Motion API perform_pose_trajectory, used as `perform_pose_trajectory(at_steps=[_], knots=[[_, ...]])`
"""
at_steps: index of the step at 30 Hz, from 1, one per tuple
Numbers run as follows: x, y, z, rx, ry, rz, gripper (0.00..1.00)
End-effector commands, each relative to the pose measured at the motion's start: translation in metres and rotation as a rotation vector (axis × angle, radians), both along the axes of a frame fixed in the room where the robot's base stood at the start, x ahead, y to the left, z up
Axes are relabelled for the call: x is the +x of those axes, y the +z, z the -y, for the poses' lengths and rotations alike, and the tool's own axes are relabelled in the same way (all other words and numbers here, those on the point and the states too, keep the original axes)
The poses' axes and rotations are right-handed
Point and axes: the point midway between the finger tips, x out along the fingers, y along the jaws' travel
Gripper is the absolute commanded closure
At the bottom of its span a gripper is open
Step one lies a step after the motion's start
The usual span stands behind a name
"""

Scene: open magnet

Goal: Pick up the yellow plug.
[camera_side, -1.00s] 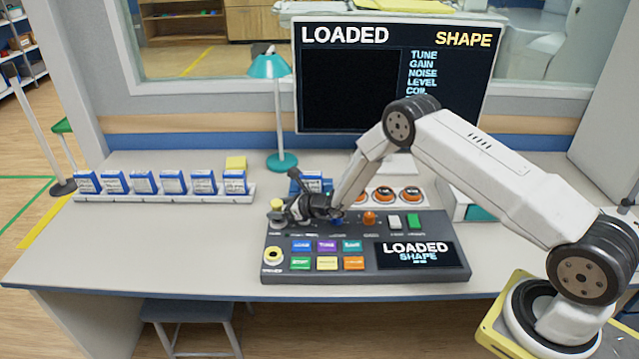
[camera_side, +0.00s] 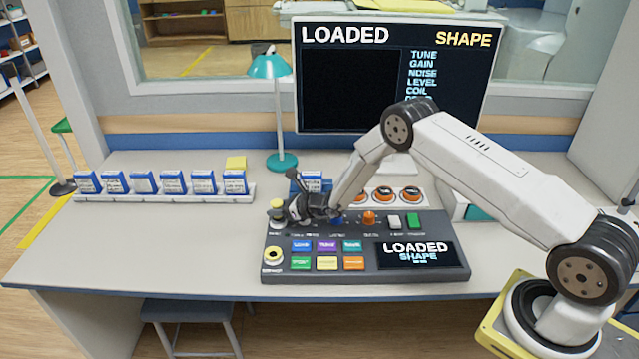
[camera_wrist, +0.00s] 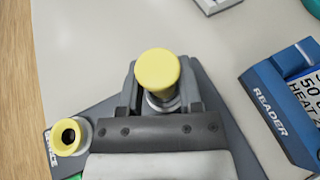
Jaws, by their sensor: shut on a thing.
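The yellow plug (camera_side: 277,204) is at the back left corner of the dark console (camera_side: 370,276). In the wrist view the round yellow top of the plug (camera_wrist: 157,69) sits between the two grey fingers of my gripper (camera_wrist: 160,97). A silver collar shows just below the yellow top. My gripper (camera_side: 288,211) reaches in from the right in the side view and is shut on the plug. The plug looks upright, with its lower end at the console. I cannot tell whether it is raised from its seat.
A yellow-ringed socket (camera_side: 273,256), also in the wrist view (camera_wrist: 68,137), is at the console's front left. The blue reader (camera_wrist: 285,95) stands behind the console. A teal lamp (camera_side: 280,120) and a tray of blue boxes (camera_side: 160,195) are farther back and left. Table left of the console is clear.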

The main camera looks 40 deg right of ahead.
Motion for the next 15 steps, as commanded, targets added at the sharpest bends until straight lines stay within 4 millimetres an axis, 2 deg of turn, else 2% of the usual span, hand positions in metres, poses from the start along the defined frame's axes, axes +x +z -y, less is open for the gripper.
perform_pose_trajectory(at_steps=[9, 15], knots=[[0.0002, 0.0015, 0.0, 0.0, 0.0, 0.001, 1.0], [0.0005, 0.0097, 0.0, 0.0, 0.0, 0.001, 1.0]])
